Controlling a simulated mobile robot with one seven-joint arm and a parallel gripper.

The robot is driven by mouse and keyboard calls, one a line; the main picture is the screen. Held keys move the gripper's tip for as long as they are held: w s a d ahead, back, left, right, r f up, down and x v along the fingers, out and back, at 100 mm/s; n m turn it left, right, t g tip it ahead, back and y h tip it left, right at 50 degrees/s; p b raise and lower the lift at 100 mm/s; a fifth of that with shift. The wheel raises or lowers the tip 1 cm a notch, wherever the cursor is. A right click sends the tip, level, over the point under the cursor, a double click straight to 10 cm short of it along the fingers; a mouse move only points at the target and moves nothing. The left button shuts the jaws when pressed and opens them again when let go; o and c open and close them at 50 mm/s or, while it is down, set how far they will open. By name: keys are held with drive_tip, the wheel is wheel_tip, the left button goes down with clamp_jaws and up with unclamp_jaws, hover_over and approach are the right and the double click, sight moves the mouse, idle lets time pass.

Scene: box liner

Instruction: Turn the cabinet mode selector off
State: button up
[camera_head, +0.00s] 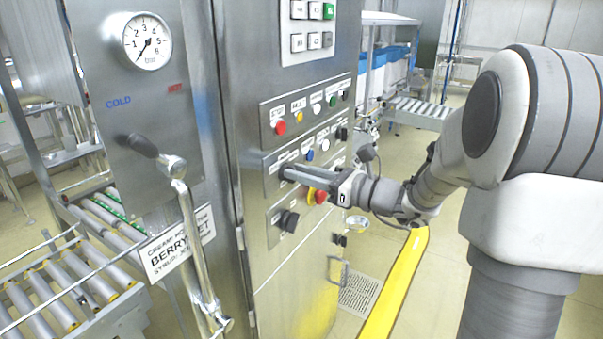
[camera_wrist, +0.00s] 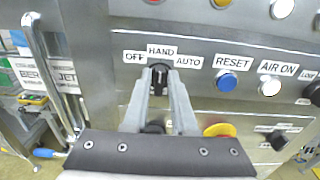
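The mode selector (camera_wrist: 160,77) is a black rotary knob on the steel cabinet panel, labelled OFF at left, HAND above and AUTO at right. Its grip bar looks upright, toward HAND. My gripper (camera_wrist: 160,87) reaches to the panel with one finger on each side of the knob. The fingers stand apart and look open; whether they touch the knob is not clear. In the head view my gripper (camera_head: 286,172) meets the cabinet front (camera_head: 262,205) and hides the knob.
A blue RESET button (camera_wrist: 227,82) and a white AIR ON button (camera_wrist: 270,86) sit to the right. A red emergency button with a yellow ring (camera_head: 318,196) is just below my gripper. A black knob (camera_head: 288,220) sits lower. A lever handle (camera_head: 172,167) stands at left.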

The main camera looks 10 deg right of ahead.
clamp_jaws()
drive_tip(key=shift+f+n+b, duration=0.1)
drive_tip(key=shift+n+b, duration=0.2)
drive_tip(key=shift+b, duration=0.2)
drive_tip(key=n+b, duration=0.2)
drive_tip(key=b, duration=0.2)
drive_tip(key=n+b, duration=0.6)
drive_tip(key=b, duration=0.1)
drive_tip(key=shift+s+a+f+b, duration=0.1)
drive_tip(key=shift+s+a+b, duration=0.15)
drive_tip(key=shift+b, duration=0.1)
drive_tip(key=shift+n, duration=0.3)
drive_tip(key=shift+o, duration=2)
unclamp_jaws()
